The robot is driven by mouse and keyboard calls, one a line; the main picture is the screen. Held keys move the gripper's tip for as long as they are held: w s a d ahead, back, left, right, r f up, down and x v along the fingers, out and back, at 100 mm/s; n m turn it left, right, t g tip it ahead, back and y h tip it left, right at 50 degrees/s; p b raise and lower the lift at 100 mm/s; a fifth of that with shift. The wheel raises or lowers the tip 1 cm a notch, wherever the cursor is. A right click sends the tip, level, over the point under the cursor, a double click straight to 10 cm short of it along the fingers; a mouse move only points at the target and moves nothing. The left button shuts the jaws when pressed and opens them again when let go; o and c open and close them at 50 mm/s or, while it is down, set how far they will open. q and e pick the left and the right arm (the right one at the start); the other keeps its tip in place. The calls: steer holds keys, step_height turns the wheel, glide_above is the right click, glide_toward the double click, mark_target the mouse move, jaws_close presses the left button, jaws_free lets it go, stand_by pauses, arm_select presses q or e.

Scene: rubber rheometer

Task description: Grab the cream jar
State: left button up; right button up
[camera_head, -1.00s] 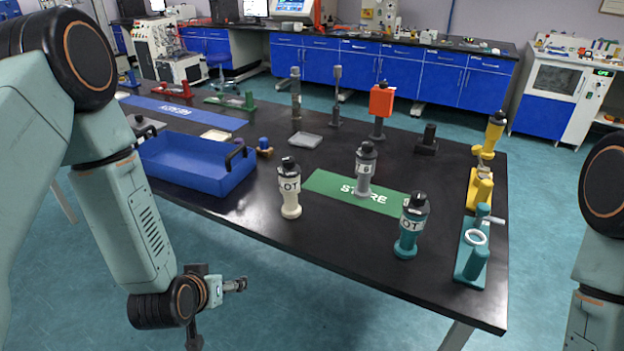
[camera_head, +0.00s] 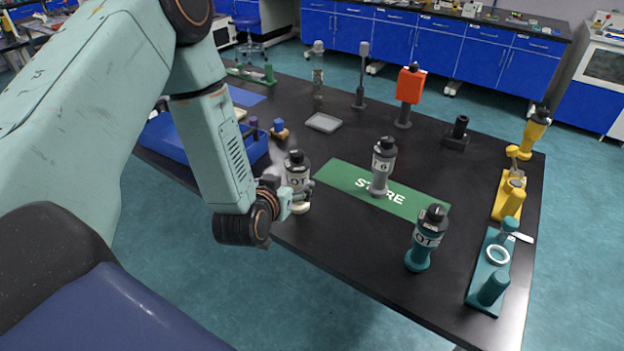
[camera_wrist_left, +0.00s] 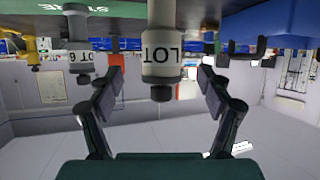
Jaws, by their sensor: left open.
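The cream jar (camera_head: 298,170) stands upright on the black table near its front left edge, with a black cap and a white label reading "LOT". Its lower part is partly hidden by my left gripper (camera_head: 298,191), which is at the jar's near side. In the left wrist view the picture is upside down. There the cream jar (camera_wrist_left: 162,50) sits between the two spread fingers of my left gripper (camera_wrist_left: 160,85), with gaps on both sides. The fingers are open and not closed on it. My right gripper is not in view.
A grey jar (camera_head: 382,168) stands on the green mat (camera_head: 418,204) to the right. A teal jar (camera_head: 426,240) and teal fixture (camera_head: 490,270) stand further right. The blue tray (camera_head: 168,138) is to the left, partly behind my arm.

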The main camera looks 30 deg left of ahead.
mark_target(294, 174)
arm_select(q)
steer(key=shift+d+r, duration=0.15)
steer(key=shift+r, duration=0.25)
steer(key=shift+w, duration=0.3)
steer(key=x, duration=0.5)
steer(key=shift+w+a+r, duration=0.1)
steer(key=shift+w+a, duration=0.2)
steer(key=shift+a, duration=0.2)
steer(key=shift+w+d, duration=0.1)
steer(key=shift+w, duration=0.4)
steer(key=shift+f, duration=0.2)
steer(key=c, duration=0.3)
steer(key=shift+r, duration=0.2)
steer(key=c, duration=0.5)
steer(key=shift+f, duration=0.15)
steer(key=c, duration=0.4)
steer(key=shift+c, duration=0.7)
